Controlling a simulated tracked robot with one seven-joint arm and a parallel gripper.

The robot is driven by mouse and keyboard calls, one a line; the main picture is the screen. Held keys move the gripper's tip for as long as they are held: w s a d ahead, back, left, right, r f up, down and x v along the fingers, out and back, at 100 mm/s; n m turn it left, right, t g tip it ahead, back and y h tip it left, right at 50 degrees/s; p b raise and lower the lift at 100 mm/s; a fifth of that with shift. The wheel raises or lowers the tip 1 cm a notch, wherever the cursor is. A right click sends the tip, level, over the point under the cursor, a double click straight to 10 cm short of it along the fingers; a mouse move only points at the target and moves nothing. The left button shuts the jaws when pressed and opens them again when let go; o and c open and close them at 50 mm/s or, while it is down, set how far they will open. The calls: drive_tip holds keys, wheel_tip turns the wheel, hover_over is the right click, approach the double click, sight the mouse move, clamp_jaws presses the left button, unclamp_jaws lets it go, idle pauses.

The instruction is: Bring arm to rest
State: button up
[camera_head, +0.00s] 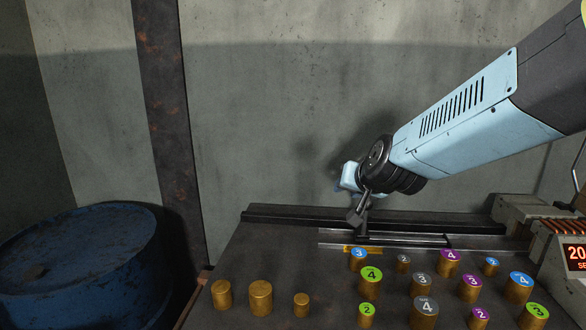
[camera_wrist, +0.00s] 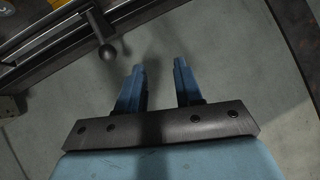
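My gripper (camera_wrist: 160,80) shows in the wrist view with its two blue fingers apart and nothing between them. In the head view, my arm reaches in from the upper right, and the light blue gripper end (camera_head: 350,178) shows partly behind the dark wrist joint. It is above the back edge of the dark table (camera_head: 240,262), near the wall. A dark lever with a round knob (camera_wrist: 107,52) is just beyond the left finger in the wrist view. The lever also shows below the wrist in the head view (camera_head: 357,217). I cannot tell whether they touch.
Several brass cylinders with numbered coloured tops, such as a green one (camera_head: 372,278), stand on the table's right half. Three plain ones (camera_head: 260,298) stand at left. A blue barrel (camera_head: 80,265) is at far left. A device with a red display (camera_head: 575,258) is at right.

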drive_tip(key=s+d+g, duration=0.1)
drive_tip(key=s+d, duration=0.2)
drive_tip(key=s, duration=0.3)
drive_tip(key=s+d+r+n+g+h, duration=0.1)
drive_tip(key=s+d+g, duration=0.1)
drive_tip(key=s+d, duration=0.2)
drive_tip(key=s+d+r+n+g+h, duration=0.1)
drive_tip(key=s+d+g, duration=0.1)
drive_tip(key=s, duration=0.8)
drive_tip(key=shift+s+d+r, duration=0.2)
drive_tip(key=shift+d+r, duration=0.05)
drive_tip(key=shift+d, duration=0.55)
drive_tip(key=shift+a, duration=0.1)
drive_tip(key=shift+a, duration=0.2)
